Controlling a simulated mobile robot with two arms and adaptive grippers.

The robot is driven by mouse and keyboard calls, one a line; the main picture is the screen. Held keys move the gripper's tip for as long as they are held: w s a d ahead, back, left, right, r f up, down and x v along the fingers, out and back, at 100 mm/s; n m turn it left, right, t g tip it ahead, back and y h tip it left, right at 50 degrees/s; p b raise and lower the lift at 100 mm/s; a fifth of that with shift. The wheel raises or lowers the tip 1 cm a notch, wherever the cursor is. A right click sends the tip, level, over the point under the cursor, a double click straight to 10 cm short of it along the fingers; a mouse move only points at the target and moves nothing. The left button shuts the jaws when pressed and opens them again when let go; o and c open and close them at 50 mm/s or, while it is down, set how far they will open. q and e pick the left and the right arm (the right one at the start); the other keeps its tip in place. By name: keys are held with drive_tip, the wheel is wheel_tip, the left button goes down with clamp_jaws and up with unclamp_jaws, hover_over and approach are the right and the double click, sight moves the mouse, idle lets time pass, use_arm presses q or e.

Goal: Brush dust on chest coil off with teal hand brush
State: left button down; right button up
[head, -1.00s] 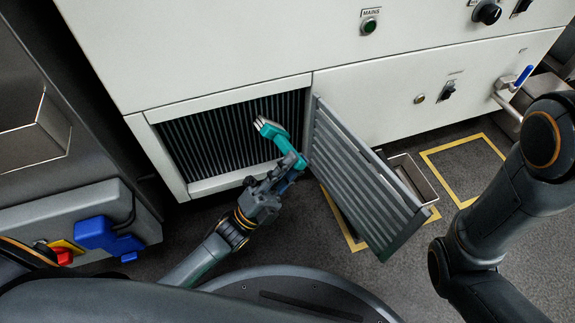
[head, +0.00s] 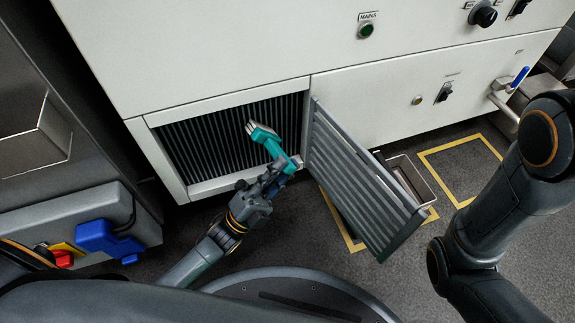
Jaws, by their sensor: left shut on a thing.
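The coil (head: 208,148) is a dark panel of upright fins in the open bay low on the white cabinet. I cannot make out dust on it at this size. My left gripper (head: 281,172) is shut on the handle of the teal hand brush (head: 277,150), in front of the bay's lower right part. The brush points up and left, its pale bristle end (head: 251,127) in front of the middle right of the fins. I cannot tell whether the bristles touch them. My right arm comes in at the right; its gripper is out of view.
A slatted grey door (head: 358,180) stands open to the right of the bay. Behind it a metal tray (head: 424,185) sits on the floor near yellow floor markings (head: 455,193). A blue-handled valve (head: 519,78) sticks out at the right. A blue part (head: 105,238) is at lower left.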

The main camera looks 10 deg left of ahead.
use_arm(q)
drive_tip(key=shift+a, duration=0.1)
idle(0.4)
drive_tip(key=shift+s+a, duration=0.45)
drive_tip(key=shift+a, duration=0.15)
drive_tip(key=shift+w, duration=0.1)
drive_tip(key=shift+w+d, duration=0.7)
drive_tip(key=shift+d, duration=0.35)
